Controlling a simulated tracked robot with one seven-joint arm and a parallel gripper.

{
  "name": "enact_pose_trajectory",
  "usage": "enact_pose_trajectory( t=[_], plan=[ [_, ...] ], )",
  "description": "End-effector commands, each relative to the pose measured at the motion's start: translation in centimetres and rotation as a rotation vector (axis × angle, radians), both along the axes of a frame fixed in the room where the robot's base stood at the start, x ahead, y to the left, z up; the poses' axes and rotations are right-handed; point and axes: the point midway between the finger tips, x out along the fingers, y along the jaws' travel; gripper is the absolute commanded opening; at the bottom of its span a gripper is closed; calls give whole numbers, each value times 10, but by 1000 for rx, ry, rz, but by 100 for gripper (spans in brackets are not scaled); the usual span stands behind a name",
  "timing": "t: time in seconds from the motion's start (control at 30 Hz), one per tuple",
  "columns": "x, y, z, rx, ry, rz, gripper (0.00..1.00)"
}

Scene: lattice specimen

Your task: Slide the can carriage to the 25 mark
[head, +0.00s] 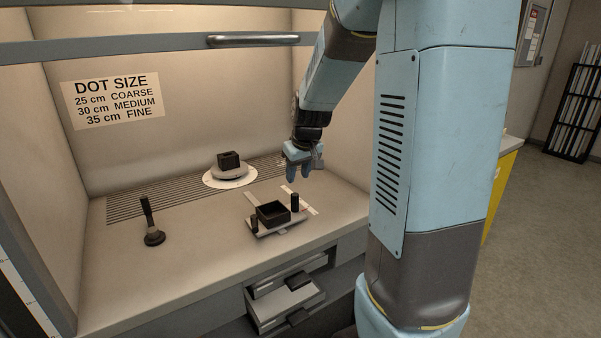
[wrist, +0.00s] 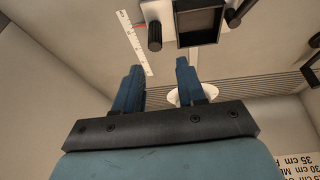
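What looks like the can carriage (head: 272,213) is a black open-topped square box on a pale plate, with a dark upright knob (head: 294,202) at its right and another at its left. A pale ruled strip (head: 311,208) runs beside it. In the wrist view the box (wrist: 201,22), the ribbed knob (wrist: 154,36) and the ruled strip (wrist: 132,42) are at the top. The strip's numbers are too small to read. My gripper (head: 298,174) hangs above and behind the carriage, apart from it. Its blue fingers (wrist: 158,72) are spread, with nothing between them.
A round white turntable (head: 229,178) with a black block stands behind. A dark lever (head: 151,222) stands at left. A wall sign (head: 112,100) reads 25 cm coarse, 30 cm medium, 35 cm fine. A raised sash with a handle (head: 253,40) crosses above. Drawers sit below.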

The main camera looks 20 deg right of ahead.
Motion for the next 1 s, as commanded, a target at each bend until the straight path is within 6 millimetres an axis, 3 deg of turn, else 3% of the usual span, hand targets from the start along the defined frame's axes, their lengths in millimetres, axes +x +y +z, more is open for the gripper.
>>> enact_pose_trajectory(
  t=[0.13, 0.37, 1.0],
  plan=[
    [1, -6, -2, 39, -15, -127, 40],
    [5, -8, -11, 54, -17, -171, 40],
    [40, -9, -97, 53, -15, -170, 40]
  ],
)
